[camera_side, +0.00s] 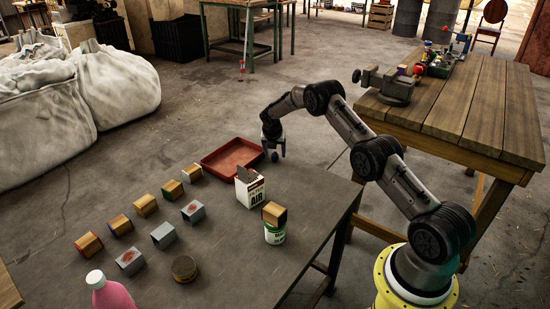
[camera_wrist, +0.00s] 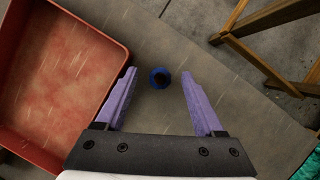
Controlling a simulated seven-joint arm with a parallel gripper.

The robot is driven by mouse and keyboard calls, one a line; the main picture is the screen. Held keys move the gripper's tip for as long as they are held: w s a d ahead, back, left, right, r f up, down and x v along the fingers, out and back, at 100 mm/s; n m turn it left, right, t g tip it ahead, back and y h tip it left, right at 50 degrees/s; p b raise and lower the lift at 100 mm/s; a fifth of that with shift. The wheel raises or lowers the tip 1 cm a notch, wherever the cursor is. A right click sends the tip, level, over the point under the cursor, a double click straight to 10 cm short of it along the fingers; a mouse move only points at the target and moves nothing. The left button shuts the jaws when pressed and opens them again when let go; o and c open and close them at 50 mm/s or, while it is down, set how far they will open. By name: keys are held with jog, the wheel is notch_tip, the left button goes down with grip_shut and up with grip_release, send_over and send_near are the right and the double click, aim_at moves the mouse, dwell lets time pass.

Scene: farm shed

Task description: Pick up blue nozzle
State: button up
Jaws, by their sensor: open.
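The blue nozzle (camera_wrist: 160,77) shows in the wrist view as a small round blue thing with a dark centre, standing on the dark tabletop. My gripper (camera_wrist: 158,78) is open, with one purple finger to each side of the nozzle and a gap on both sides. In the side view my gripper (camera_side: 274,153) points down at the far end of the table, and the nozzle (camera_side: 275,157) shows as a small blue spot between its fingers. I cannot tell how far the fingertips are above the tabletop.
A red tray (camera_side: 232,158) lies just left of my gripper. A white filter box (camera_side: 249,188) and a can with a wooden block (camera_side: 274,226) stand nearer. Several blocks, a round tin (camera_side: 184,268) and a pink bottle (camera_side: 110,293) are further left. The table edge is close on the right.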

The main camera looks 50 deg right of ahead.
grip_shut()
jog(key=shift+r, duration=0.15)
dwell(0.4)
